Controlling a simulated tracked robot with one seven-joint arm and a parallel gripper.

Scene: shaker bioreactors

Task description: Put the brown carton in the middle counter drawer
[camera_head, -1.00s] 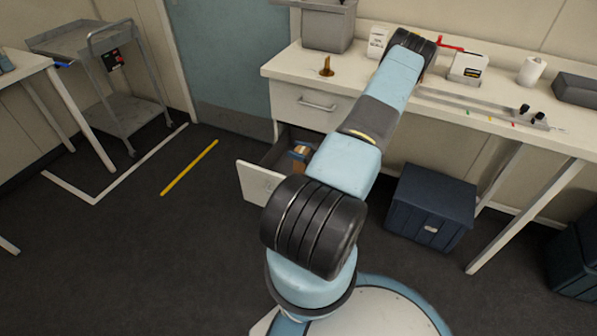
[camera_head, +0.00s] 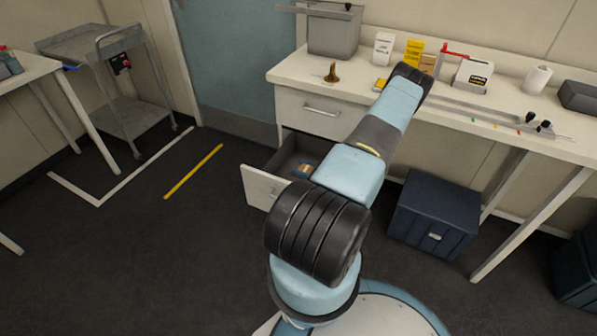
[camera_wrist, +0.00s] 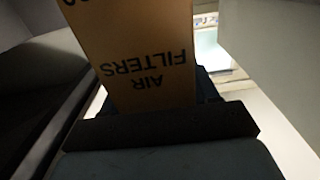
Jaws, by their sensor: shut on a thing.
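The brown carton (camera_wrist: 140,45), printed "AIR FILTERS", fills the upper middle of the wrist view. My gripper (camera_wrist: 158,115) is shut on it, with the dark gripper body across the bottom of that view. In the head view, the counter drawer (camera_head: 262,187) below the closed top drawer is pulled open.
The closed top drawer (camera_head: 318,110) is directly above. A dark blue bin (camera_head: 432,215) stands under the counter.

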